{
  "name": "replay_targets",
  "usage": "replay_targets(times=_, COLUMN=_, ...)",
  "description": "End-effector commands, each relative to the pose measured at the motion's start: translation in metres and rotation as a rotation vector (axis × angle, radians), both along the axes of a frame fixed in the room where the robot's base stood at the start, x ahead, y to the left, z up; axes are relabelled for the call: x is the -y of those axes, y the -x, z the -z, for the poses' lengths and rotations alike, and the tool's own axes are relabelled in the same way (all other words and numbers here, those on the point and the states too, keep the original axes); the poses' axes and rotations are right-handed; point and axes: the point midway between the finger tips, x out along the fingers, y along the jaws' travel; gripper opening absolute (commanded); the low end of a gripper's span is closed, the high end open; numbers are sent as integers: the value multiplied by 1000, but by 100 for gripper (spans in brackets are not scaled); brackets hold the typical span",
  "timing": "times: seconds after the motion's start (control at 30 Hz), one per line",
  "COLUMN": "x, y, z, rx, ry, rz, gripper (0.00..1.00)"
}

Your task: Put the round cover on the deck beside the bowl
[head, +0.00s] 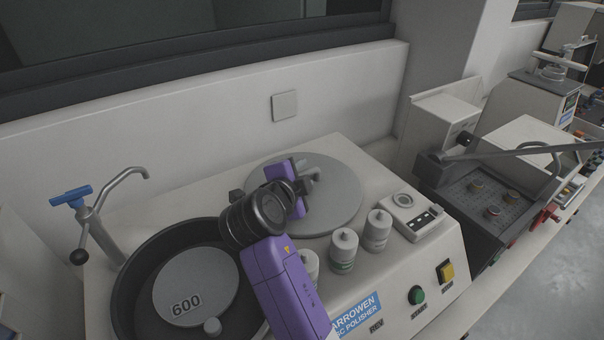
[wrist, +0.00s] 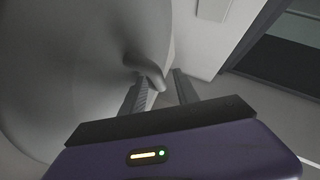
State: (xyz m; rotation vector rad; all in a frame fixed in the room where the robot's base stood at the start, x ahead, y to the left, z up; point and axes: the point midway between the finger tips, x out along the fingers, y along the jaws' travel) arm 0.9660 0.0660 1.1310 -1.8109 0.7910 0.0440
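The round cover (head: 340,205) is a flat light-grey disc. In the head view it appears to lie flat on the pale deck (head: 388,250), to the right of and behind the dark bowl (head: 128,285). My gripper (head: 308,174) is over the cover, and my arm hides part of its left side. In the wrist view the cover (wrist: 70,70) fills the left, with a tapered knob (wrist: 152,78) sticking out. My gripper's fingers (wrist: 160,78) stand apart on either side of the knob. A gap shows between the knob and the right finger.
The bowl holds a disc marked 600 (head: 190,285). White bottles (head: 377,230) and a small control box (head: 412,217) stand along the deck's right and front. A grey lever machine (head: 490,190) is farther right.

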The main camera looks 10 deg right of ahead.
Motion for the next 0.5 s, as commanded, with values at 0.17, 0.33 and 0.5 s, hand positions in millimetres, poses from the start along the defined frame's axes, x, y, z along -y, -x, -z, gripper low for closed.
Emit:
replay_targets(times=0.17, x=-16, y=23, z=-10, rx=5, ry=-1, rz=-4, gripper=38)
replay_targets(times=0.33, x=-35, y=52, z=-25, rx=5, ry=-1, rz=-4, gripper=38)
replay_targets(times=0.5, x=-49, y=75, z=-38, rx=5, ry=-1, rz=-3, gripper=38)
